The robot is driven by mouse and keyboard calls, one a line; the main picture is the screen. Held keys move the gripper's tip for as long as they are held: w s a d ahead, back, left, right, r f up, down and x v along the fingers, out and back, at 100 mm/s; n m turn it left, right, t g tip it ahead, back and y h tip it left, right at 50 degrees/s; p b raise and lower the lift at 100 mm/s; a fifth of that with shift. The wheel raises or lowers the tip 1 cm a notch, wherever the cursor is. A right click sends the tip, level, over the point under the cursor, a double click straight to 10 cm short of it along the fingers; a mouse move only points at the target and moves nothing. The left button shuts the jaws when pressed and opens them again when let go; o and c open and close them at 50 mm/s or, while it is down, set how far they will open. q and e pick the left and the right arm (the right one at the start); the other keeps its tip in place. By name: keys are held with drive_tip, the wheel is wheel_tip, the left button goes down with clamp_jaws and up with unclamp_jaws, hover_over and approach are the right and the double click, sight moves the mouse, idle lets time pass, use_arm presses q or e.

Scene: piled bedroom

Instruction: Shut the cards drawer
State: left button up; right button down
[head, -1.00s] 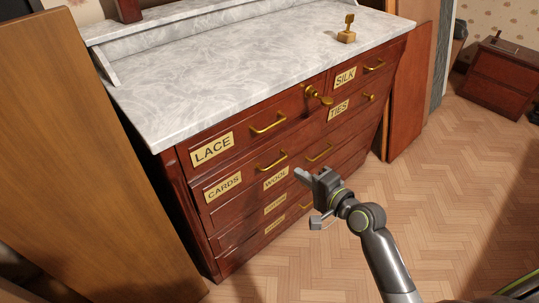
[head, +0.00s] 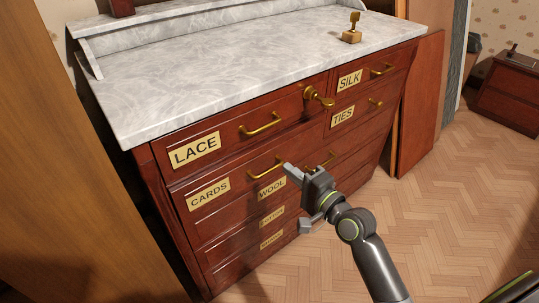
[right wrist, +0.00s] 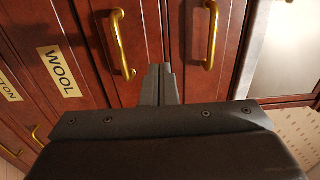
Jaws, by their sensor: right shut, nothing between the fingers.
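The chest's cards drawer (head: 235,196) is dark red wood with a CARDS label (head: 208,194) and a brass handle (head: 265,170). It sits below the LACE drawer (head: 226,143). I cannot clearly tell how far its front stands out. My right gripper (head: 289,170) is shut and empty, in front of the drawer, with its tips near the right end of the cards handle in the head view. In the right wrist view the shut fingers (right wrist: 158,82) point at the drawer fronts between two brass handles; contact is not clear. My left gripper is not in view.
A marble top (head: 240,70) overhangs the drawers and carries a small brass object (head: 352,30). A brown wooden panel (head: 70,170) stands close at the left. Wooden boards (head: 420,105) lean at the right end. The herringbone floor (head: 455,200) is clear at the right.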

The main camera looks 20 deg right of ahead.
sight(262, 148)
drive_tip(key=b+x, duration=0.1)
drive_tip(key=x, duration=0.6)
drive_tip(key=shift+w+f, duration=0.1)
drive_tip(key=shift+w, duration=0.05)
drive_tip(key=shift+w+a, duration=0.25)
drive_tip(key=shift+w, duration=0.3)
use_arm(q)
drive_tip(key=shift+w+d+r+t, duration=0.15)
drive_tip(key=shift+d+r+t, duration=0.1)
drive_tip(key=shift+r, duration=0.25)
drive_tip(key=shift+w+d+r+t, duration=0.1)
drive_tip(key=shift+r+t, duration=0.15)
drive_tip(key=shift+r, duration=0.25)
use_arm(e)
drive_tip(key=shift+w, duration=0.1)
drive_tip(key=shift+w+a, duration=0.2)
drive_tip(key=shift+w, duration=0.3)
drive_tip(key=shift+w+a, duration=0.1)
drive_tip(key=shift+w, duration=0.2)
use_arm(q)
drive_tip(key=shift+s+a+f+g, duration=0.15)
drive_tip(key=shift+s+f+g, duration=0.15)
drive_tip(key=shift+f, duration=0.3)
